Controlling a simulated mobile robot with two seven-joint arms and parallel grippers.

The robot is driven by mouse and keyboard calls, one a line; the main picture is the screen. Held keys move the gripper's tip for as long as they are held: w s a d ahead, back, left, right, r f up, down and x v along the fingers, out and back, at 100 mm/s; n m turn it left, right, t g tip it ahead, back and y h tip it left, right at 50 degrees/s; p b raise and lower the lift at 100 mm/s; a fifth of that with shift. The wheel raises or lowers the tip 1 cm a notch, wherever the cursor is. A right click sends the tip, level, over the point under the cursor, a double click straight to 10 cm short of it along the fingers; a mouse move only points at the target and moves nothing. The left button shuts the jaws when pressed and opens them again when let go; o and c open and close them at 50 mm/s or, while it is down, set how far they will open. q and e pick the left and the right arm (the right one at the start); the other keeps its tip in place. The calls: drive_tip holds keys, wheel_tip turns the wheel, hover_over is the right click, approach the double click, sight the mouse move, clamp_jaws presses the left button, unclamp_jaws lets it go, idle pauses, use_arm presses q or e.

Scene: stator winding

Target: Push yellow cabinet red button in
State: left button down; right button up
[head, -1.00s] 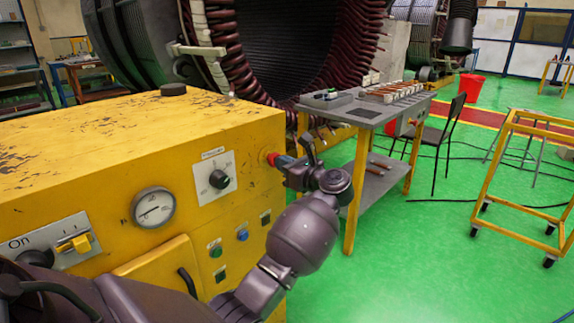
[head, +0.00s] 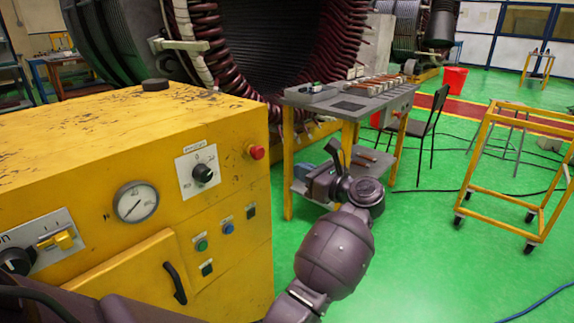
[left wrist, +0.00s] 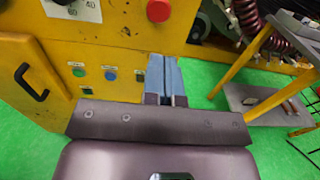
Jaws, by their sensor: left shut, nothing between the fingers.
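The yellow cabinet (head: 110,135) stands at the left of the head view. Its red button (head: 257,152) is on the front face near the top right edge; it also shows at the top of the left wrist view (left wrist: 159,10). My left gripper (head: 322,178) is right of the cabinet, apart from the button and lower than it. In the left wrist view its blue fingers (left wrist: 162,76) are together with nothing between them, pointing up the picture below the button. My right gripper is not in view.
A grey workbench (head: 350,104) with yellow legs stands behind my left gripper. A black chair (head: 420,128) and a yellow wheeled frame (head: 480,150) are at the right. The cabinet front has a dial gauge (head: 136,202), a rotary switch (head: 204,173) and smaller buttons.

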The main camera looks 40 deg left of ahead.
use_arm(q)
drive_tip(key=shift+s+d, duration=0.1)
drive_tip(key=shift+d, duration=0.95)
